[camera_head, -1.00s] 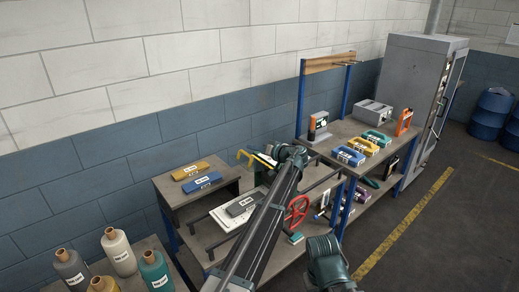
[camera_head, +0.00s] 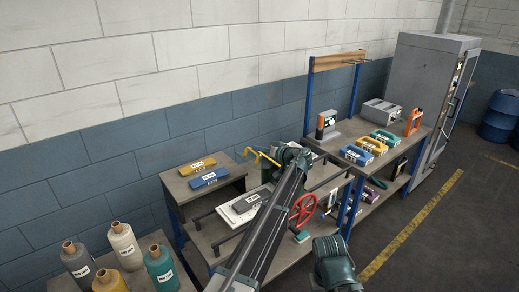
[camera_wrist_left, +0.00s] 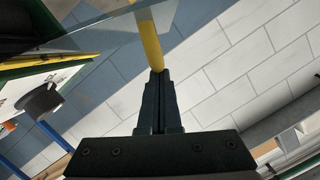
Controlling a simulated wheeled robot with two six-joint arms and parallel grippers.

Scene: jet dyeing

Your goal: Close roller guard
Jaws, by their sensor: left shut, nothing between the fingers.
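The roller guard shows a yellow bar (camera_head: 258,157) above the machine bench in the head view. In the left wrist view the yellow bar (camera_wrist_left: 150,42) comes down from the top edge, beside a clear, see-through panel (camera_wrist_left: 85,28). My left gripper (camera_wrist_left: 158,78) is shut and empty, with its fingertips at or very near the lower end of the bar. I cannot tell whether they touch. In the head view the left arm hides part of the guard and the rollers. Only a link of my right arm shows at the bottom; its gripper is out of view.
A red handwheel (camera_head: 303,209) sits on the front of the bench. A side table (camera_head: 190,200) carries a yellow and a blue packet. Bottles (camera_head: 124,247) stand at lower left. A shelf bench with coloured packets (camera_head: 372,145) and a grey cabinet (camera_head: 428,85) stand to the right.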

